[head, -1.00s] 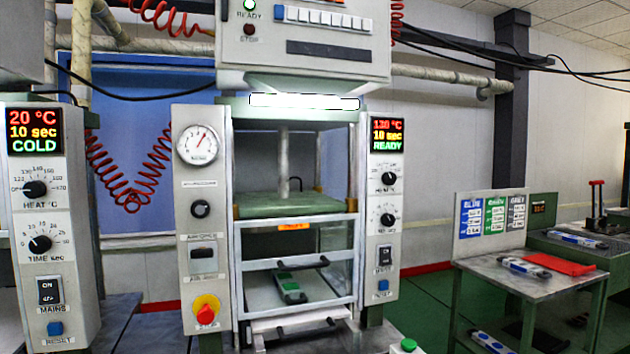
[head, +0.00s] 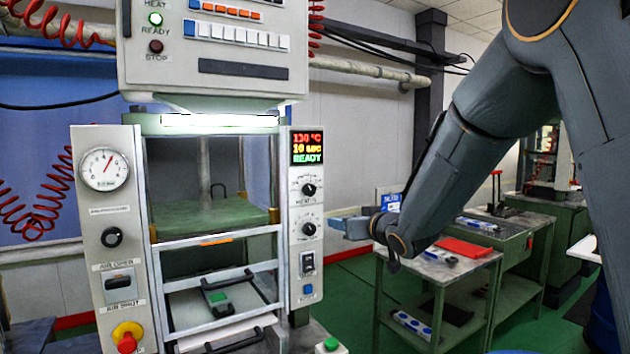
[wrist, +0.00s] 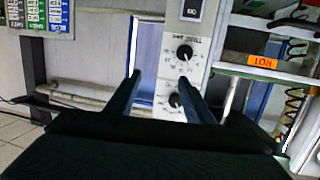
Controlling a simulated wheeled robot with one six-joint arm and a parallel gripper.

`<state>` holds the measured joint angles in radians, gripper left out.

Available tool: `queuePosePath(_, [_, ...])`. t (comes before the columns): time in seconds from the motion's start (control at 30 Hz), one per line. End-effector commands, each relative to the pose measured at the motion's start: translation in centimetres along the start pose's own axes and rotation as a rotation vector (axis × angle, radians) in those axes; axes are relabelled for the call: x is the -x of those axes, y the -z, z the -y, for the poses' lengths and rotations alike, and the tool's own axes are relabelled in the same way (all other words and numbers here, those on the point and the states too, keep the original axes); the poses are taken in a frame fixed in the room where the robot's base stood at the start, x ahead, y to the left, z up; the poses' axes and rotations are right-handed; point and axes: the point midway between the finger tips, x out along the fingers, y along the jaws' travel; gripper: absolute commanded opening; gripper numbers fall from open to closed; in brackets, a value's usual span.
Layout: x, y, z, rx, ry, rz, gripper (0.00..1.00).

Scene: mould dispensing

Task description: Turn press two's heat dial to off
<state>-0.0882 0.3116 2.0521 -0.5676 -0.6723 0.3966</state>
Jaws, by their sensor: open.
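The press in front of me has a narrow right-hand control panel (head: 306,275). Its display (head: 307,147) reads 130 °C, 10 sec, READY. The black heat dial (head: 309,189) is just below the display, with the time dial (head: 309,229) under it. The exact heat setting is too small to read. My gripper (head: 342,224) is open and empty, just right of the panel at about time-dial height. In the upside-down wrist view, the heat dial (wrist: 175,100) shows between the fingers (wrist: 161,74), nearer the right one. The time dial (wrist: 184,52) is above it. The fingers appear apart from both.
A rocker switch (head: 308,262) and blue reset button (head: 308,290) are lower on the panel. The press's open front, with a lower tray (head: 262,285), is left of the panel. A bench with a red folder (head: 463,248) stands at right behind my arm.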

Motion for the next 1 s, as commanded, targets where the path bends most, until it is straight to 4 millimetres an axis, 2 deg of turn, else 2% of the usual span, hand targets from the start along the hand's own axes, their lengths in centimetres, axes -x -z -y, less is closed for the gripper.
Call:
queuePosePath(0.03, [-0.5, 2.2, 1.0, 0.006, 0.043, -0.054, 0.48])
queuePosePath(0.1, [-1.0, 4.4, 2.2, 0.013, 0.095, -0.118, 0.48])
queuePosePath(0.2, [-1.3, 6.2, 3.3, 0.017, 0.142, -0.171, 0.48])
queuePosePath(0.37, [-2.3, 7.0, 3.9, 0.018, 0.162, -0.192, 0.48])
queuePosePath(0.8, [-7.8, 8.1, 4.7, 0.017, 0.158, -0.189, 0.48])
queuePosePath(1.0, [-8.8, 8.2, 4.8, 0.017, 0.157, -0.189, 0.48])
